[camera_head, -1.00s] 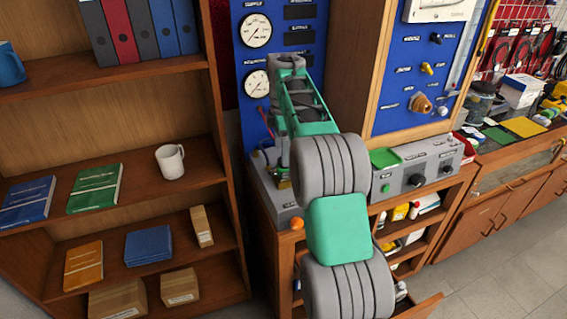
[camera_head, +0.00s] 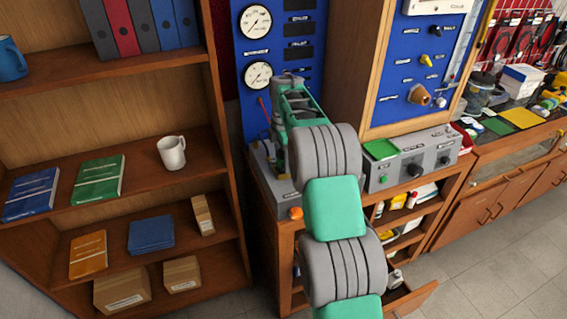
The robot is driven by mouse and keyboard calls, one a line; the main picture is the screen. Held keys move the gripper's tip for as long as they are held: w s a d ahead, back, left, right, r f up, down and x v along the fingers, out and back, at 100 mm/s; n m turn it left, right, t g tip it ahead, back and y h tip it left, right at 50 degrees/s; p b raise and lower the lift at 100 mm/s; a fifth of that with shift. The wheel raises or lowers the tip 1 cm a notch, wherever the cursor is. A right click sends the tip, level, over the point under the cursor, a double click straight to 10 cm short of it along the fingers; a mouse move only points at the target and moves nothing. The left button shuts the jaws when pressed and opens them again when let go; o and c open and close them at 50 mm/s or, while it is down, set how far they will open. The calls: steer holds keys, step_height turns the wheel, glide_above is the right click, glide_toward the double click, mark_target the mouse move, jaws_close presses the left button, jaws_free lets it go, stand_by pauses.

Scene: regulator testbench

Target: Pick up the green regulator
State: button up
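I cannot make out a green regulator in the head view; my green and grey arm covers part of the bench where one could be. My gripper (camera_head: 278,151) is at the far end of my arm, low in front of the blue gauge panel (camera_head: 284,62) and above the left part of the grey bench unit.
A control box (camera_head: 416,164) with a green tray (camera_head: 382,149) and black knobs stands right of my arm. An open drawer (camera_head: 412,299) juts out below. A wooden shelf (camera_head: 130,226) with books and boxes is at left. Floor shows at lower right.

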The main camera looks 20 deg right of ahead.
jaws_close()
stand_by(0.5)
